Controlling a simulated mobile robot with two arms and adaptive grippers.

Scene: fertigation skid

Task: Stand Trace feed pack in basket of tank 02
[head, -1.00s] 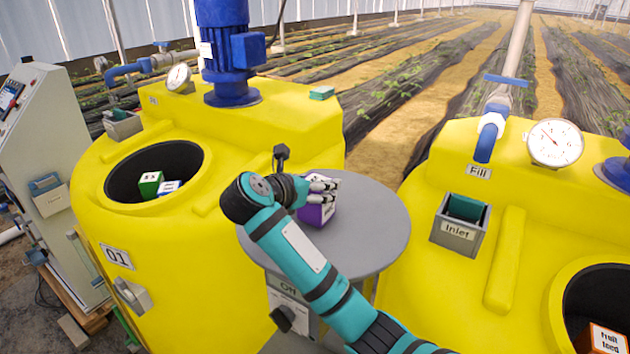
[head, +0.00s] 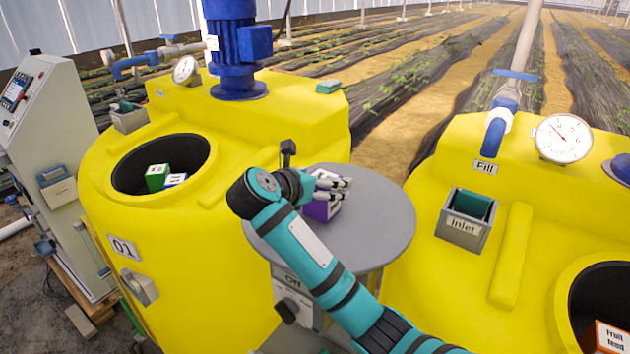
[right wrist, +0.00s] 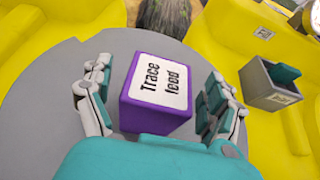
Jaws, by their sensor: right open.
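The Trace feed pack (head: 321,210) is a purple box with a white label, standing on the round grey table between the two yellow tanks. In the right wrist view the pack (right wrist: 155,117) stands between the fingers of my right gripper (right wrist: 158,76), its label readable. My right gripper (head: 334,190) is open, one finger set on each side of the pack, with gaps visible. It partly hides the pack in the head view. The right-hand yellow tank (head: 420,290) has a dark round opening holding a Fruit feed pack (head: 611,337), cut off by the frame edge. My left gripper is not in view.
The left tank, marked 01 (head: 123,248), holds green and blue packs (head: 158,177) in its opening. A grey Inlet box (head: 466,221) sits on the right tank, beside a gauge (head: 564,138) and a blue fill pipe. The round table (head: 385,225) is otherwise clear.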

